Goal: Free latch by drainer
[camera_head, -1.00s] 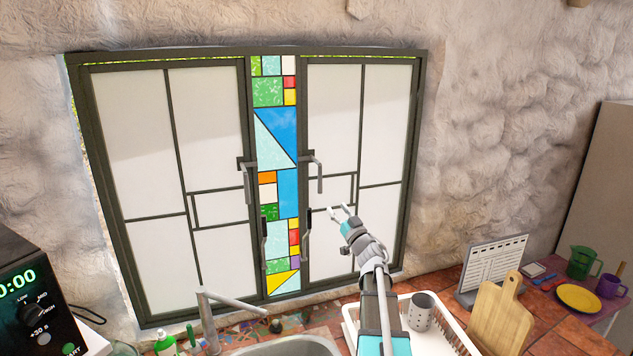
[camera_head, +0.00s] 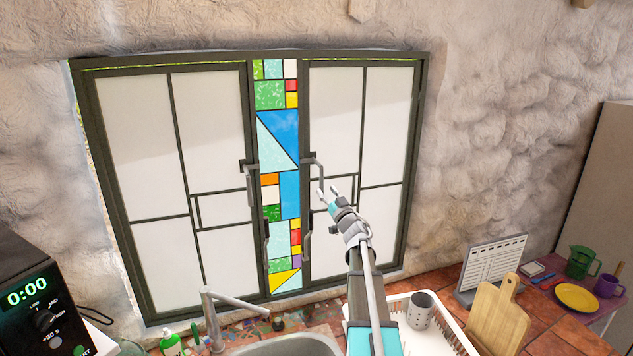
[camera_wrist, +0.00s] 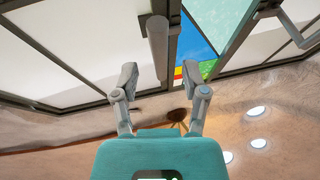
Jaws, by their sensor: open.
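The window's right panel (camera_head: 335,110) bears a grey bent latch (camera_head: 319,172) at its inner edge, on the side nearer the drainer (camera_head: 455,345). My gripper (camera_head: 329,191) is open at the lower end of this latch. In the wrist view my gripper (camera_wrist: 160,74) has its fingers spread, with the latch bar (camera_wrist: 157,42) appearing between them. I cannot tell whether either finger touches it. The left panel's latch (camera_head: 248,182) hangs across the stained-glass strip (camera_head: 278,135), and it shows at the upper right of the wrist view (camera_wrist: 290,25).
A lower handle (camera_head: 306,235) sits below the latch on the right panel. A tap (camera_head: 232,300) rises by the sink below the window. The drainer holds a grey mug (camera_head: 420,310). A cutting board (camera_head: 495,318) and a calendar stand (camera_head: 490,265) are at right.

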